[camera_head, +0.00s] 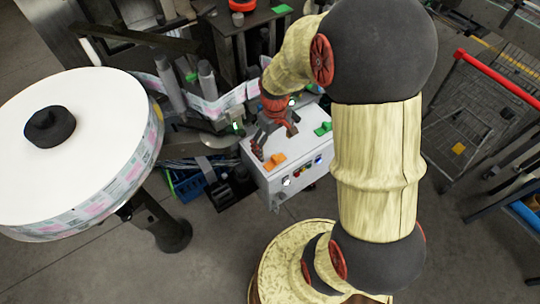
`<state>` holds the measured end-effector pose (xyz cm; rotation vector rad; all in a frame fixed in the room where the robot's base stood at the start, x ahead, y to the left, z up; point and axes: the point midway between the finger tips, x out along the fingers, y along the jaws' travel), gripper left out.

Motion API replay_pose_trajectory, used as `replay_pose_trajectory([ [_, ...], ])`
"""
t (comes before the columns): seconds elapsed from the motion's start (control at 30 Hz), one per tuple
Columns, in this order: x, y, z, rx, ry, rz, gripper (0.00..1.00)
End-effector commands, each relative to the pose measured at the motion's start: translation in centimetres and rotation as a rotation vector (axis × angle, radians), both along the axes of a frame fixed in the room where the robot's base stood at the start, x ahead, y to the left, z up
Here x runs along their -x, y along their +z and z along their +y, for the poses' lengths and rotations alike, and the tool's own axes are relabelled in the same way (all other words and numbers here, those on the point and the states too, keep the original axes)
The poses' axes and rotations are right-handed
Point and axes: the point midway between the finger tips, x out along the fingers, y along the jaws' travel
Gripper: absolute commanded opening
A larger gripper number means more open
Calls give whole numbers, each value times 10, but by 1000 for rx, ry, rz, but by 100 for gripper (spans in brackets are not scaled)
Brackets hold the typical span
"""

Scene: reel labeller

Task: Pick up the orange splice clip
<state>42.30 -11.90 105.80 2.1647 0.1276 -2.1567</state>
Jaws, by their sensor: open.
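The orange splice clip (274,162) lies on the white top of a control cabinet (290,172), near its left front part. My gripper (274,145) hangs over the cabinet top, just above and behind the clip in the picture. Its fingers are spread apart and nothing shows between them. I cannot tell the exact height of the fingertips over the surface. The clip is in plain view, apart from the fingers as far as I can see.
A green clip (323,129) lies farther right on the cabinet top. Buttons line the cabinet's front. A large white label reel (90,130) fills the left, its web running over rollers behind my gripper. A wire cart (475,115) with a red handle stands right.

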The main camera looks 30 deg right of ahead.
Motion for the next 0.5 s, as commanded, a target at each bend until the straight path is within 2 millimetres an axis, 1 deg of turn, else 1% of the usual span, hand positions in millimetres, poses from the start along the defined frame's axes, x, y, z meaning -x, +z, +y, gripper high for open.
replay_pose_trajectory([
  [0.33, 1, -35, 0, -2, 5, 3, 89],
  [0.5, 1, -61, -1, -2, 5, 3, 89],
])
